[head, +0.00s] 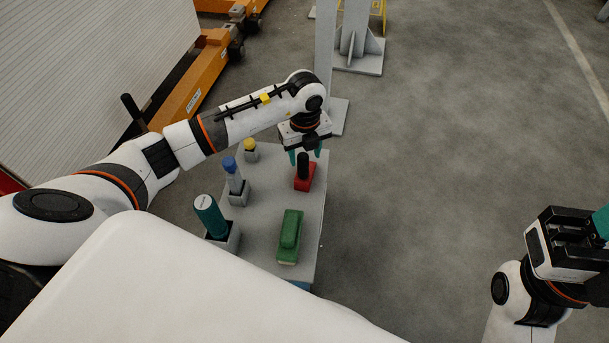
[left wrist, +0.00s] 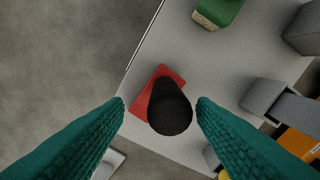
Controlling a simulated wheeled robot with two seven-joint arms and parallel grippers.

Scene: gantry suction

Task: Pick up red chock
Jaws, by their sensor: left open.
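The red chock (head: 304,179) is a red block with an upright black cylindrical handle, standing near the right edge of the grey table. In the left wrist view its red base (left wrist: 147,86) shows around the black handle (left wrist: 170,108). My left gripper (head: 305,155) is above the chock with its teal fingers apart. In the left wrist view the handle appears between the two fingertips (left wrist: 160,105), with gaps on both sides. My right gripper (head: 590,228) is at the far right, away from the table; its fingers are mostly cut off by the frame edge.
On the grey table (head: 268,190) stand a green block (head: 290,236), a teal cylinder (head: 209,215) in a grey holder, a blue-topped item (head: 233,175) and a yellow-topped item (head: 250,150). A grey post (head: 325,50) rises behind the table. Open floor lies to the right.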

